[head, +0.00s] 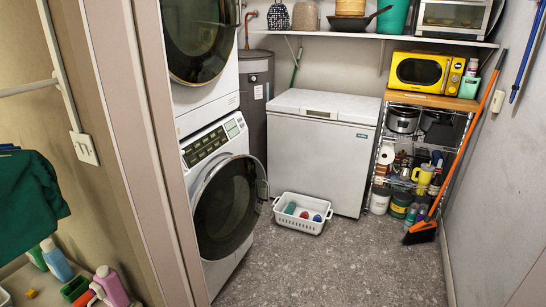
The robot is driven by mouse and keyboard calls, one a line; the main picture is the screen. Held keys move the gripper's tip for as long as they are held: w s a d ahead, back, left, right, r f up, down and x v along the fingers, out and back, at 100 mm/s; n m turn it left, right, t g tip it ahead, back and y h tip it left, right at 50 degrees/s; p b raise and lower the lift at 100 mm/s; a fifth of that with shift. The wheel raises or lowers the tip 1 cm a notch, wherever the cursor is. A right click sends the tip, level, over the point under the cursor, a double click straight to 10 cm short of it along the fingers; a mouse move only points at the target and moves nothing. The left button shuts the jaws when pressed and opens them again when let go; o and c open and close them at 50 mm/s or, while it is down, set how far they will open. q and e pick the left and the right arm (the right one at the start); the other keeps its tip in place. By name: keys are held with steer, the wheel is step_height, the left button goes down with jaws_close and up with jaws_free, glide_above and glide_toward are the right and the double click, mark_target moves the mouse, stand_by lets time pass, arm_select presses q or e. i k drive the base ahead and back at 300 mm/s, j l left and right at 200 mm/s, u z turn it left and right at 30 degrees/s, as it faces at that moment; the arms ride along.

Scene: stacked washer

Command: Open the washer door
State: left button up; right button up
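The stacked washer stands left of centre, just beyond the door frame. Its lower white unit (219,263) has a round door (228,207) with dark glass and a grey rim. A handle-like piece (263,189) sticks out at the door's right edge. The door looks closed or nearly so; I cannot tell whether there is a small gap. A control panel (205,144) is above it. The upper unit's round dark door (197,36) is cut off by the top edge. Neither of my grippers is in view.
A door frame (140,150) stands at the left, in front of the washer. A white basket (301,213) lies on the floor by the chest freezer (318,150). A broom (421,231) leans by the right shelf rack. The middle floor (335,265) is clear.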

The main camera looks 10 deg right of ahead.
mark_target(226, 206)
steer(key=i+l+u, duration=0.35)
steer(key=i+l, duration=0.15)
steer(key=i, duration=0.2)
steer(key=i+l+u, duration=0.4)
steer(key=i+l, duration=0.2)
steer(key=l, duration=0.1)
